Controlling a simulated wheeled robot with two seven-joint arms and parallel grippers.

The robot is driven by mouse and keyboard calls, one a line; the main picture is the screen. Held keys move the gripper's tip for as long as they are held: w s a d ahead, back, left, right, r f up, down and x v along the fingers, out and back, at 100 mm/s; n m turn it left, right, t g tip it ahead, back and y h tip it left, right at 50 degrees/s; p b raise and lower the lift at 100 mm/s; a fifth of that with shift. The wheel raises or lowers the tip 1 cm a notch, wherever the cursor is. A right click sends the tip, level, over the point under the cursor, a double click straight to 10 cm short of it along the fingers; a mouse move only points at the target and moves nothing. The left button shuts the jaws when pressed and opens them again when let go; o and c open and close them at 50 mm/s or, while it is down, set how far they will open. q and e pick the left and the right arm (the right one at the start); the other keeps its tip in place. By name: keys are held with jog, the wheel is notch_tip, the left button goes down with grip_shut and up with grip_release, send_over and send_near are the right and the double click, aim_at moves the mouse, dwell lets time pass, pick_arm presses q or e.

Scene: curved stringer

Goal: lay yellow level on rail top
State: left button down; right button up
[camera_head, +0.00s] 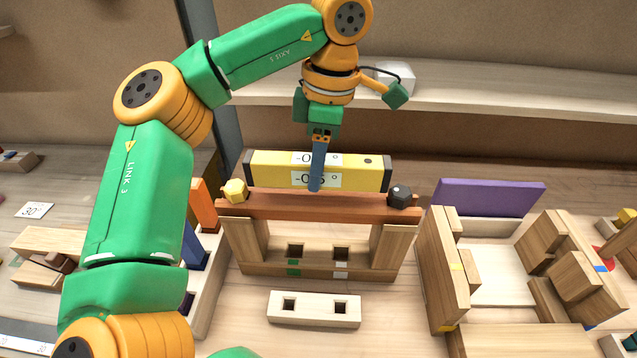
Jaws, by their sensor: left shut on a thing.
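The yellow level (352,174) is a long yellow bar with dark ends and white labels, in the middle of the head view. My left gripper (316,186) comes down from above and is shut on the level near its middle. The rail top (310,206) is a reddish-brown bar on wooden supports. The level is roughly parallel to it and appears right at or just behind its back edge; I cannot tell whether they touch. A yellow knob (235,190) and a black knob (400,195) sit at the rail's two ends. My right gripper is not in view.
A pale block with two square holes (314,309) lies in front of the rail stand. A wooden frame (440,270) and a purple board (487,197) stand to the right. Upright orange (204,206) and blue (194,246) pieces stand at left. A shelf (500,98) runs behind.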

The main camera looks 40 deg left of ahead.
aim_at(327, 159)
pick_arm(q)
notch_tip(327, 159, down, 4)
jog(key=shift+r, duration=0.2)
jog(key=shift+a, duration=0.1)
jog(key=shift+w+f, duration=0.1)
jog(key=c, duration=0.9)
grip_release()
jog(key=shift+f+b, duration=0.1)
jog(key=shift+b, duration=0.25)
jog(key=o, duration=0.5)
jog(key=shift+c, duration=0.2)
jog(key=r+p, duration=0.1)
jog(key=r, duration=0.3)
jog(key=d+r+p, duration=0.1)
jog(key=r+p, duration=0.1)
jog(key=r, duration=0.2)
jog(key=r+p, duration=0.2)
jog(key=r, duration=0.2)
jog(key=shift+w+d+r, duration=0.25)
jog(key=shift+w, duration=0.05)
jog(key=shift+w+a+f, duration=0.1)
